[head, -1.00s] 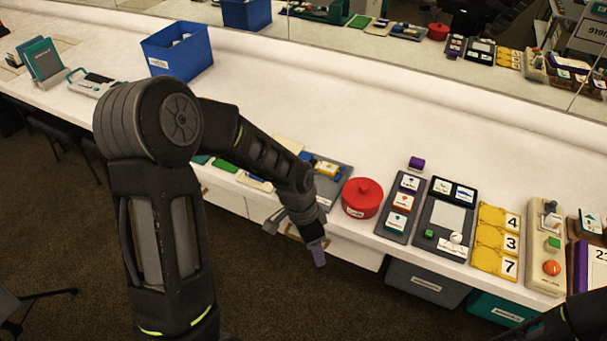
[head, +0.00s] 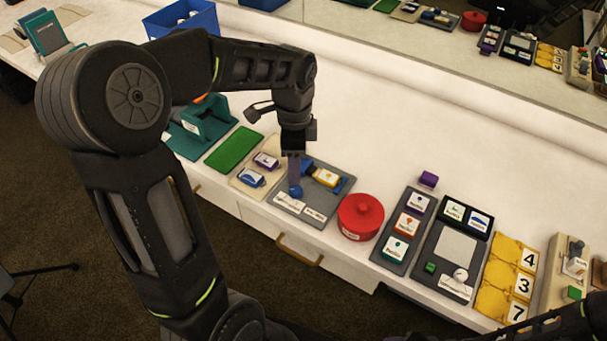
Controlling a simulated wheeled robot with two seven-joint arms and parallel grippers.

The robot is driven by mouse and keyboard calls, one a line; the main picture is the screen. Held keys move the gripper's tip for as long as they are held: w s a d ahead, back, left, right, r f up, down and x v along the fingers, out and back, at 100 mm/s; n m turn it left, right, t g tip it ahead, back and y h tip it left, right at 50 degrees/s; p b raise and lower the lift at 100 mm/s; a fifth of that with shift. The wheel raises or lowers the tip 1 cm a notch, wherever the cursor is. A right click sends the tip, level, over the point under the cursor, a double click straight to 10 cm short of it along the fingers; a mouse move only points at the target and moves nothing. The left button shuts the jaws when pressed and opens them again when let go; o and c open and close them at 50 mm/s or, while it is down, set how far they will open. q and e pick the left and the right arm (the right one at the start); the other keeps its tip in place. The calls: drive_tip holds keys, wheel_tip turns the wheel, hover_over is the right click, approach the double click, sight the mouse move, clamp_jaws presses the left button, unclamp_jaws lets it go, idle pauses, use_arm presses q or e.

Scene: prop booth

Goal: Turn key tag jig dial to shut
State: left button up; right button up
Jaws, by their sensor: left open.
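The key tag jig (head: 316,213) is a grey board with a yellow tag (head: 325,177) in a blue holder and a white label strip at its front. A small round blue knob (head: 296,192), which looks like its dial, sits on the left part of the board. My left gripper (head: 295,178) points down right over this knob and is open. Its fingers partly cover the knob, and I cannot tell whether they touch it. The dial's setting is too small to read. My right gripper is out of view; only part of that arm shows at the lower right.
A red lidded pot (head: 361,216) stands close to the jig's right. A beige board (head: 243,183) with tags and a green mat (head: 235,149) lie to its left. Further right are a grey tag board (head: 388,249) and yellow number tiles (head: 497,285).

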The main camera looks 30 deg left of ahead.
sight(295, 189)
use_arm(q)
drive_tip(key=shift+s+r, duration=0.1)
drive_tip(key=shift+s, duration=0.15)
drive_tip(key=shift+f, duration=4)
drive_tip(key=shift+c, duration=0.2)
clamp_jaws()
